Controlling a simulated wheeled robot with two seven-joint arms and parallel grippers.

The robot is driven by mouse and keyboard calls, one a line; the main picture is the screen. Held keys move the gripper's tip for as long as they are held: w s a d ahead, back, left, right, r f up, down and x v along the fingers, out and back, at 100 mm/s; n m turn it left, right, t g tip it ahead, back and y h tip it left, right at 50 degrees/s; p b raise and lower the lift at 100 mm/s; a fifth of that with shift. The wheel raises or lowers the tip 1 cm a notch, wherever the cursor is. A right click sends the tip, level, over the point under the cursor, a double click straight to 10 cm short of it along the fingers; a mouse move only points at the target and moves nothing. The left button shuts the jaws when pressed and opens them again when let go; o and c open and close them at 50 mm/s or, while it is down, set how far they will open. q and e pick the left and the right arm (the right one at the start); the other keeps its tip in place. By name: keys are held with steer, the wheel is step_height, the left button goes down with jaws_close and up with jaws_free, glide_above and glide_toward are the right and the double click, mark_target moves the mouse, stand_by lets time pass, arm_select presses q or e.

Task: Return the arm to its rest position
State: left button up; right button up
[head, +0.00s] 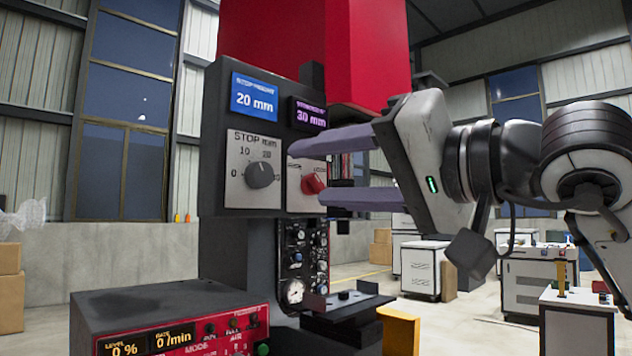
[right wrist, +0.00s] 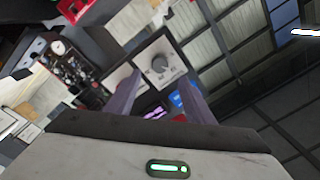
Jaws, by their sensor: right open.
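My right gripper (head: 305,172) comes in from the right in the head view. Its two long purple-grey fingers are apart and empty, one above the other, in front of the control panel. The red knob (head: 313,184) shows between the fingers; I cannot tell whether a finger touches the panel. The black stop knob (head: 260,175) is left of the fingertips, and it also shows in the right wrist view (right wrist: 159,64) beyond the fingers. My left gripper is not in view.
The dark machine with a red upper housing (head: 368,50) stands close ahead. A red-fronted control box (head: 185,330) is at lower left and a yellow block (head: 400,332) at lower middle. White cabinets (head: 425,268) stand behind on the open floor. Cardboard boxes (head: 10,290) are at far left.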

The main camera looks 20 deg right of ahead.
steer(key=a+f+m+g+y+p, duration=0.2)
steer(key=a+f+m+g+y, duration=1.05)
steer(key=a+f, duration=0.55)
steer(key=w+d+f+m+t+h+p, duration=0.1)
steer(key=w+d+f+m+t+h, duration=0.3)
steer(key=f+m+t, duration=0.75)
steer(key=w+d+f+m+t+h+p, duration=0.1)
steer(key=w+d+f+m+t+h, duration=0.4)
steer(key=m, duration=1.4)
steer(key=s+d+f+m+g+h, duration=0.25)
steer(key=f+m, duration=0.35)
steer(key=f, duration=0.4)
steer(key=s+d+f+m+g+h, duration=0.1)
steer(key=s+f+m+g+h, duration=0.2)
steer(key=f+m, duration=0.5)
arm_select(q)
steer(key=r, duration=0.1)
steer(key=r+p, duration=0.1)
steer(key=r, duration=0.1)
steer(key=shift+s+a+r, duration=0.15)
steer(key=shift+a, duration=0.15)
arm_select(e)
steer(key=s+d+f+m+g+h, duration=0.1)
steer(key=s+f+m+g, duration=0.6)
steer(key=s+f, duration=1.2)
step_height(320, 180, down, 3)
steer(key=shift+s+f+m+h, duration=0.15)
steer(key=shift+s+m+h, duration=0.15)
steer(key=shift+m+h, duration=0.35)
